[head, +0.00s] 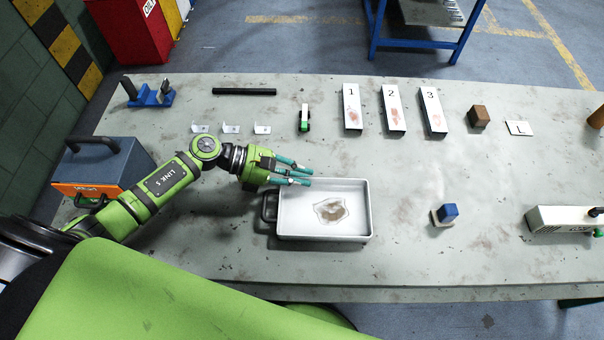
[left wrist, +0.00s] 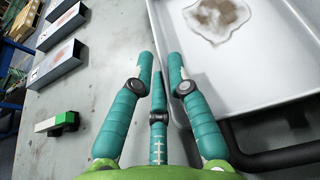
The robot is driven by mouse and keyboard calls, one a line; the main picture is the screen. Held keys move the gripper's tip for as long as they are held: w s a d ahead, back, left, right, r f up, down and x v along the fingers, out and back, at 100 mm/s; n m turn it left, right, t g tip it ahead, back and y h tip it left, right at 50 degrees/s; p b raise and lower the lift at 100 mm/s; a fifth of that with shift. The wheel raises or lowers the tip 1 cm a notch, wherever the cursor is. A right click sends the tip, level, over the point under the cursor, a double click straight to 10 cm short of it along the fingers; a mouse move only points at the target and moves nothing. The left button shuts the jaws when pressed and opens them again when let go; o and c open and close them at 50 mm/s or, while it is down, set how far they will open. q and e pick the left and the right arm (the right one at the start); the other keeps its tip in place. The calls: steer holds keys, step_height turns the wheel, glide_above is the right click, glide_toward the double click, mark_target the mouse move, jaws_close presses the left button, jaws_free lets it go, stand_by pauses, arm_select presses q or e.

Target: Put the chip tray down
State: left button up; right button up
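The chip tray (head: 325,238) is a shallow white tray with a brown stain on its floor. It rests flat on the table in the head view, with a black handle (head: 268,207) on its left end. My left gripper (head: 308,176) is at the tray's far left corner, its teal fingers apart with nothing between them. In the left wrist view the fingers (left wrist: 160,58) lie beside the tray wall (left wrist: 265,100), and the handle (left wrist: 275,160) is lower right, outside the fingers. Whether a finger touches the rim I cannot tell. My right gripper is not in view.
Numbered bins (head: 393,109) stand behind the tray, with small metal brackets (head: 231,129) and a green-and-white tool (head: 304,118) to their left. A blue block (head: 449,211) on a pale base sits right of the tray. A blue-grey box (head: 105,165) stands left. The table's front edge is close.

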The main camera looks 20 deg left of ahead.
arm_select(q)
steer(key=b+v, duration=0.2)
steer(key=v, duration=0.8)
steer(key=shift+s+a+f+b, duration=0.1)
steer(key=shift+f+b, duration=0.05)
steer(key=shift+b, duration=0.2)
steer(key=shift+s+a+r, duration=0.15)
steer(key=shift+a+r, duration=0.3)
steer(key=shift+a, duration=0.05)
